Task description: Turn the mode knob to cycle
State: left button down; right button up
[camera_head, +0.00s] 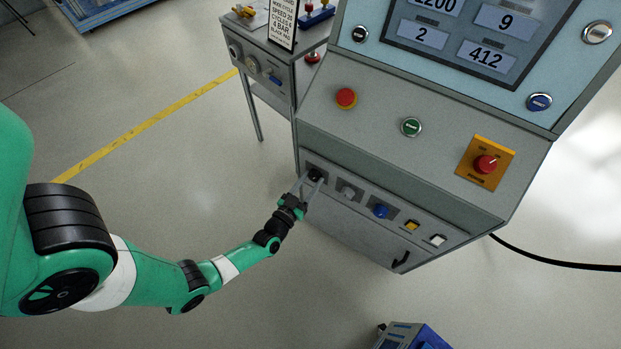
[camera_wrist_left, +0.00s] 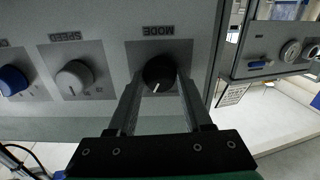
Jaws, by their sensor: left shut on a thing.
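The black mode knob (camera_wrist_left: 159,73) sits on a grey plate marked MODE, which appears upside down in the left wrist view. A white line shows on the knob's face. In the head view the knob (camera_head: 316,174) is at the left end of the lower control row, partly covered by the gripper. My left gripper (camera_wrist_left: 160,88) is shut on the knob, with one finger on each side of it. It also shows in the head view (camera_head: 311,184) at the panel's left end. The plate's position labels are too small or hidden to read. My right gripper is not in view.
To the right of the mode knob are a grey speed knob (camera_head: 348,192), a blue knob (camera_head: 381,211), a yellow button (camera_head: 412,226) and a white button (camera_head: 437,240).

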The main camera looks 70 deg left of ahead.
pick_arm(q)
jog(key=m+p, duration=0.1)
jog(key=m, duration=0.2)
jog(key=shift+m, duration=0.3)
jog(key=shift+m+p, duration=0.35)
jog(key=shift+m, duration=1.15)
jog(key=shift+c, duration=1.6)
grip_release()
